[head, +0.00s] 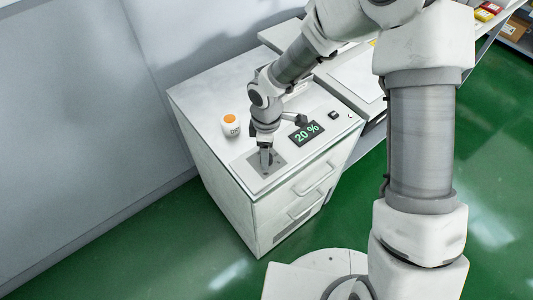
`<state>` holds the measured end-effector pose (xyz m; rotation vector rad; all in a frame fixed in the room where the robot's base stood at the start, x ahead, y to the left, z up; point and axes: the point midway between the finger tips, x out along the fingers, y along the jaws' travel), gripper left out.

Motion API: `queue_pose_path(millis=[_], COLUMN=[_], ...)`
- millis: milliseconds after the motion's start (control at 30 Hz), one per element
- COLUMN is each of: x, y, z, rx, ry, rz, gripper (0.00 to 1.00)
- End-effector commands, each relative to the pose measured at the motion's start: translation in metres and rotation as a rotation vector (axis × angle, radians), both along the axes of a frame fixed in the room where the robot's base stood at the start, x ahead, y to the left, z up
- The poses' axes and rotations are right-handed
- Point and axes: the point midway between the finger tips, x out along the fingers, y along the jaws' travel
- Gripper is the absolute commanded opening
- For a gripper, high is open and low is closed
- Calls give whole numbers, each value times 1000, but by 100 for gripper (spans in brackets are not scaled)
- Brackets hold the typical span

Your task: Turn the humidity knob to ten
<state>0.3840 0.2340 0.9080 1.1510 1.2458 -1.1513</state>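A white cabinet (195,93) has a control panel (246,170) at the front of its top. The display (306,133) reads "20 %" in green on black. My gripper (266,160) points down over a grey square plate (281,160) on the panel, left of the display. Its fingers are close to the plate. The humidity knob is not clearly visible; the gripper may be hiding it. The fingers are too small here to tell whether they are open, shut, or touching a knob.
A white jar with an orange top (230,125) stands just left of my gripper. A small black switch (333,115) sits right of the display. Drawer handles (315,180) stick out at the cabinet's front. A grey wall (70,130) is at left; green floor lies in front.

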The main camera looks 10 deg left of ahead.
Motion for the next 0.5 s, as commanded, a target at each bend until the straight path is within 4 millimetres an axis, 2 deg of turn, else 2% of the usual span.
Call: queue_pose_path(millis=[133,400,500], x=[0,0,0], y=[0,0,0], z=[-8,-9,-9], rx=[0,0,0], ry=[0,-1,-1], rz=[1,0,0], gripper=[75,75,57])
